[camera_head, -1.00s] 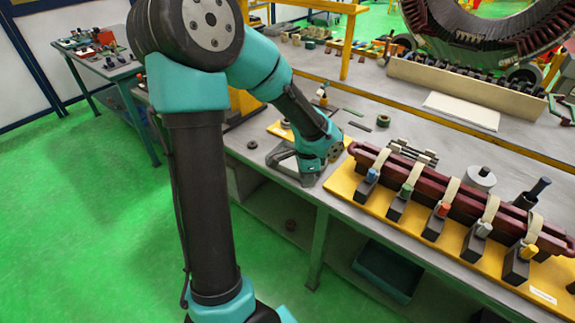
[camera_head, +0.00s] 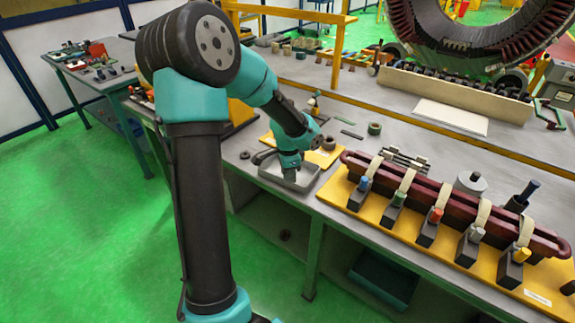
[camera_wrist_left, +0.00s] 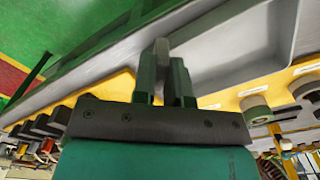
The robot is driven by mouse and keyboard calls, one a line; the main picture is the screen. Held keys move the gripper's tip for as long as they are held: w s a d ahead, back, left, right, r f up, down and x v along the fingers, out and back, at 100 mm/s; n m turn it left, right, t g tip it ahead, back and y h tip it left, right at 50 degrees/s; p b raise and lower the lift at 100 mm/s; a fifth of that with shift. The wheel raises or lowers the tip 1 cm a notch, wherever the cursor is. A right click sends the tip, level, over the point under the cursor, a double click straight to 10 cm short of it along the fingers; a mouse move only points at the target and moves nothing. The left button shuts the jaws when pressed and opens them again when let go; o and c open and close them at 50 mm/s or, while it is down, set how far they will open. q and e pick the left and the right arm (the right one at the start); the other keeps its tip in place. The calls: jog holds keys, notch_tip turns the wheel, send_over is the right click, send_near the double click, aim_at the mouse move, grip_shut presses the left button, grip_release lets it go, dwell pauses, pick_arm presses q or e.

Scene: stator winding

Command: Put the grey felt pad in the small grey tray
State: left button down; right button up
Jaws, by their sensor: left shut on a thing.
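The small grey tray (camera_head: 309,184) sits at the left end of the bench in the head view. My left gripper (camera_head: 289,178) points down over it, at or inside its rim. In the left wrist view the gripper (camera_wrist_left: 163,80) is shut on a small grey piece, the grey felt pad (camera_wrist_left: 161,50), which sticks out past the fingertips. The tray (camera_wrist_left: 238,45) shows in that view beside and beyond the fingers. The pad is hidden in the head view, and I cannot tell whether it touches the tray floor. My right gripper is not in view.
A yellow board with a dark red coil (camera_head: 440,200) and several colour-topped clamps stands right of the tray. A dark tape roll (camera_head: 375,128) and a grey ring (camera_head: 328,143) lie behind. The bench's front edge runs close to the tray.

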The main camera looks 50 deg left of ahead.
pick_arm(q)
jog(key=w+a, duration=0.1)
jog(key=a, duration=0.1)
jog(key=w+a, duration=0.4)
jog(key=shift+w+a+f, duration=0.2)
jog(key=shift+f, duration=0.2)
jog(key=shift+w+a, duration=0.25)
jog(key=shift+a, duration=0.05)
jog(key=shift+f, duration=1.8)
jog(key=shift+f, duration=0.1)
jog(key=c, duration=1.1)
grip_release()
jog(key=shift+c, duration=0.2)
notch_tip(320, 180, up, 12)
